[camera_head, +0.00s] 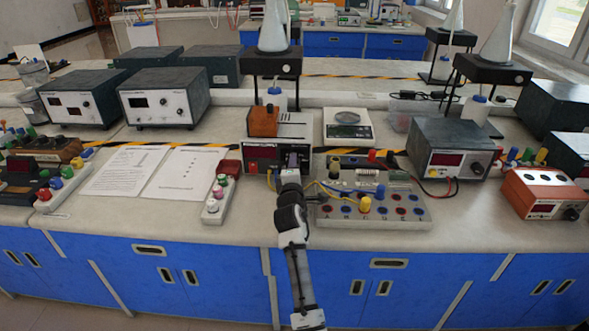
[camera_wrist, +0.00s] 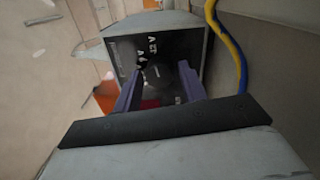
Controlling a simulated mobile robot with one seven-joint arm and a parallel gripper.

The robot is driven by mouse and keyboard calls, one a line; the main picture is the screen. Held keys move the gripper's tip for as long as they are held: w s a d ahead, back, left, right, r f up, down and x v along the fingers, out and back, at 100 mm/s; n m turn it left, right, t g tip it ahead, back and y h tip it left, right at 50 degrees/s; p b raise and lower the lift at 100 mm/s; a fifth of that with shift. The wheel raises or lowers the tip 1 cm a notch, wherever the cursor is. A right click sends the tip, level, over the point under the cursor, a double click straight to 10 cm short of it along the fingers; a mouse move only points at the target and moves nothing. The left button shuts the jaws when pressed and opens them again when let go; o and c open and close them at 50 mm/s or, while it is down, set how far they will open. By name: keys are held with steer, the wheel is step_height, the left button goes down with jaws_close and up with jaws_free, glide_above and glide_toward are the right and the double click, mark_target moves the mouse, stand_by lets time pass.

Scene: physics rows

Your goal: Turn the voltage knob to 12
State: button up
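The power supply (camera_head: 264,160) stands at the middle of the bench, with a dark front panel and a red display. My gripper (camera_head: 292,160) is in front of the right part of this panel and hides its controls in the head view. In the wrist view, the dark panel (camera_wrist: 192,45) carries small white markings. The two purple fingers of my gripper (camera_wrist: 160,72) are apart and point at the panel. A dark, round shape that looks like the knob (camera_wrist: 156,82) shows dimly between them. Contact with the fingers and the knob's setting cannot be made out.
A circuit board (camera_head: 380,208) with coloured sockets and wires lies close to the right of my arm. A strip with coloured knobs (camera_head: 212,210) lies to the left. Blue and yellow cables (camera_wrist: 232,45) run beside the panel. Open paper sheets (camera_head: 155,172) lie further left.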

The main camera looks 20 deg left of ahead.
steer(key=shift+o, duration=0.7)
steer(key=b+v, duration=0.2)
steer(key=v, duration=1.2)
steer(key=shift+w+r, duration=0.1)
